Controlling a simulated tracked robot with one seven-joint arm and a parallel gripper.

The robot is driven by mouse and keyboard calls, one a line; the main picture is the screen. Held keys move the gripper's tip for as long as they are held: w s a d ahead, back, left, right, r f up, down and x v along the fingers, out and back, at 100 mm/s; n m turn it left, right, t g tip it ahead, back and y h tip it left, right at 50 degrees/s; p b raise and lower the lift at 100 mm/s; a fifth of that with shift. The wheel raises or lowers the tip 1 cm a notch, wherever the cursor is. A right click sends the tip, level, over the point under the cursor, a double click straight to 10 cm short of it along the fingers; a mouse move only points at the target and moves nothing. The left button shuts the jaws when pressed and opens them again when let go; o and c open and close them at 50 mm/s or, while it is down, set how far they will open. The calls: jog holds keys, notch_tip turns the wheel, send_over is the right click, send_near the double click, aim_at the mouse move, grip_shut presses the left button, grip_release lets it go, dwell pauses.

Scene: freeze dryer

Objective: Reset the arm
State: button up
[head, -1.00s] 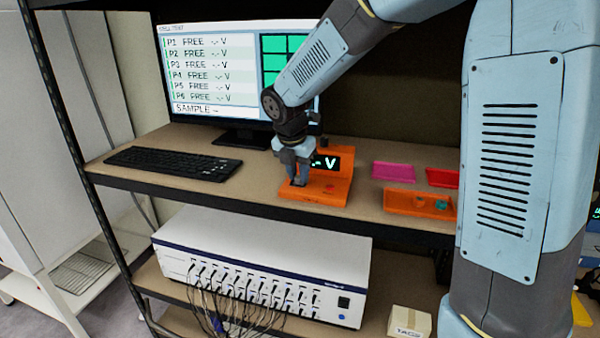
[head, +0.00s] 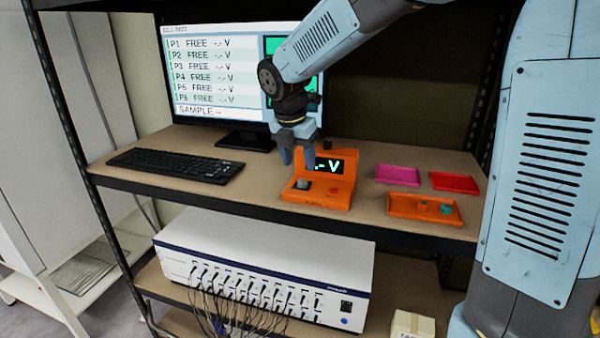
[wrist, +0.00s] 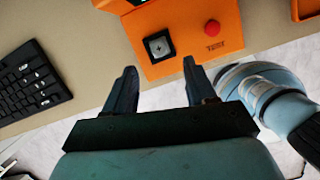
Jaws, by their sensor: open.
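My gripper (head: 298,157) is open and empty, raised above the orange tester (head: 320,197) on the upper shelf. In the wrist view my gripper's two fingers (wrist: 158,85) are spread apart, with nothing between them. The orange tester, also in the wrist view (wrist: 180,60), has a dark square socket with a grey piece in it (wrist: 159,45) and a red button (wrist: 212,27). The tester's display reads "-.- V", partly hidden behind a finger in the head view.
A monitor (head: 215,70) and a black keyboard (head: 175,164) stand to the left. Pink (head: 397,174), red (head: 454,182) and orange (head: 400,212) trays lie to the right, the orange one holding small pieces. A white cabled unit (head: 262,262) sits below.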

jog(key=d+v, duration=0.1)
jog(key=v, duration=0.6)
jog(key=s+d+r+m, duration=0.2)
jog(key=s+d+m, duration=0.3)
jog(key=d+m, duration=0.2)
jog(key=s+d+f+m+t, duration=0.1)
jog(key=s+d+f+m, duration=0.1)
jog(key=s+d+m, duration=0.4)
jog(key=s+d+f+m+t+y, duration=0.1)
jog(key=s+d+m, duration=0.6)
jog(key=m, duration=0.9)
jog(key=s, duration=0.3)
jog(key=shift+s+f+m+t+y, duration=0.3)
jog(key=shift+s+f+m+t, duration=0.05)
jog(key=shift+s+m+t, duration=0.05)
jog(key=shift+c, duration=0.2)
